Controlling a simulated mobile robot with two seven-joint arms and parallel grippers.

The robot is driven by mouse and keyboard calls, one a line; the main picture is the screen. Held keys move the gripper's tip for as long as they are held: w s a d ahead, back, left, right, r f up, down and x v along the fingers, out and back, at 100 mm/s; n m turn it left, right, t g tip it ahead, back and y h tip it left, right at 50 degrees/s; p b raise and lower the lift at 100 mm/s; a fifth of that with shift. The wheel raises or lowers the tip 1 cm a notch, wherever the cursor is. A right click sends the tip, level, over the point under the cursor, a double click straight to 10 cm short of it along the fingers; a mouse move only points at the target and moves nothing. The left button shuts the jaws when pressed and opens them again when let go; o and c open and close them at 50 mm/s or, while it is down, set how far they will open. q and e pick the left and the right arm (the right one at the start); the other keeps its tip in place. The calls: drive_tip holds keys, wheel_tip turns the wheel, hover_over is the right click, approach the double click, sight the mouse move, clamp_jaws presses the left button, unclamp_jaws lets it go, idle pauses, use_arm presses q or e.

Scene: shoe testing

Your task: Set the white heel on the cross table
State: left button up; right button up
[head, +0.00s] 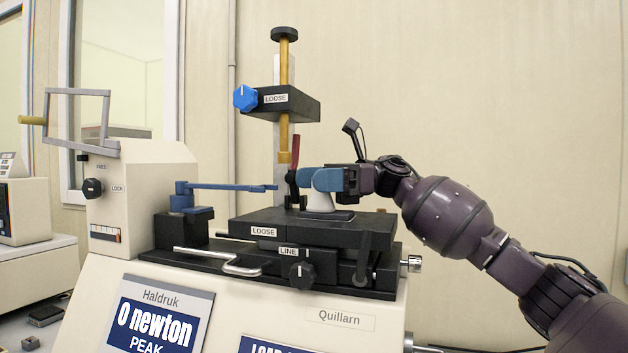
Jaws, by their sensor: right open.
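The white heel (319,204) stands upright on a dark pad on top of the black cross table (360,231), whose front carries a "LOOSE" label. My right gripper (312,181), with blue fingers, comes in from the right at the top of the heel. Its jaws are open around or just beside the heel's upper part, which the fingers hide. I cannot tell whether they touch it. My left gripper is not in view.
A post with a black clamp block (290,103) and blue knob rises behind the gripper. A red lever (295,151) stands close to the fingertips. A blue arm (230,187) reaches in from the left. A chrome handle (222,260) lies in front.

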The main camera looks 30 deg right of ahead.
drive_tip(key=d, duration=0.7)
drive_tip(key=d+b, duration=0.1)
drive_tip(key=d, duration=0.2)
drive_tip(key=shift+s+d, duration=0.2)
drive_tip(key=shift+s, duration=0.15)
